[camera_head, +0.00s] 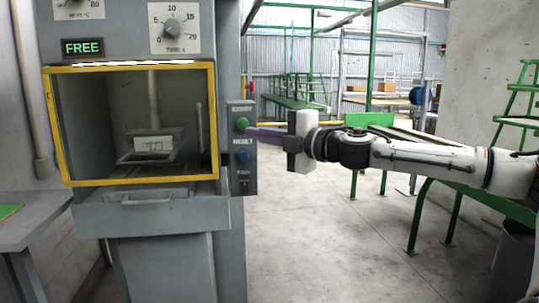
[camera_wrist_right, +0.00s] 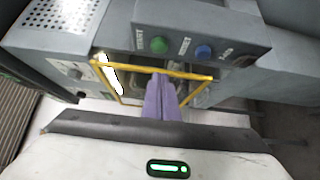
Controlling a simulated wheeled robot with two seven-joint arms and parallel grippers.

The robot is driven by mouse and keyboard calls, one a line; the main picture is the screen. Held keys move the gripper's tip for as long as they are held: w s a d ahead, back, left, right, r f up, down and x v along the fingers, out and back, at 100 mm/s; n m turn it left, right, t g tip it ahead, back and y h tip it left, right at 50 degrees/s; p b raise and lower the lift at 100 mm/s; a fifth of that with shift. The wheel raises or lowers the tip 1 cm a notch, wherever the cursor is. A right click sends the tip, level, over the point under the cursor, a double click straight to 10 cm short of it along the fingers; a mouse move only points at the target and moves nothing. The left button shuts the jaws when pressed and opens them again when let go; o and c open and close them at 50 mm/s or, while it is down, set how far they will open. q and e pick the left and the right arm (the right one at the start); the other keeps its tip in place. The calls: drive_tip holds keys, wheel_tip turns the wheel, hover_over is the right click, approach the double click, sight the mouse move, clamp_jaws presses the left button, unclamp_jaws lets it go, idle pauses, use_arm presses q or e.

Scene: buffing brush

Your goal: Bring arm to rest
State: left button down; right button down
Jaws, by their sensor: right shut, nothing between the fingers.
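My right arm comes in from the right in the head view. Its right gripper (camera_head: 252,133) is shut, with its purple fingers together and nothing between them. The fingertips are at the side control panel (camera_head: 238,178) of the grey machine, close to the green button (camera_head: 242,124) and above the blue button (camera_head: 243,156). I cannot tell whether they touch the panel. In the right wrist view the closed fingers (camera_wrist_right: 162,100) point toward the panel, with the green button (camera_wrist_right: 158,45) and blue button (camera_wrist_right: 204,52) beyond them. My left gripper is not in view.
The grey machine (camera_head: 150,215) has a yellow-framed window (camera_head: 66,150) and a lit "FREE" display (camera_head: 83,47). A grey table (camera_head: 35,230) stands at the left. A green-legged table (camera_head: 425,210) stands below my right arm. The floor (camera_head: 310,240) between is clear.

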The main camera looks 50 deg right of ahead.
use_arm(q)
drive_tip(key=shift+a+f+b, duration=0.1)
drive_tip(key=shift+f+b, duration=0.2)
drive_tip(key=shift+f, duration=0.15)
use_arm(e)
drive_tip(key=shift+s+d, duration=0.85)
drive_tip(key=shift+s, duration=0.15)
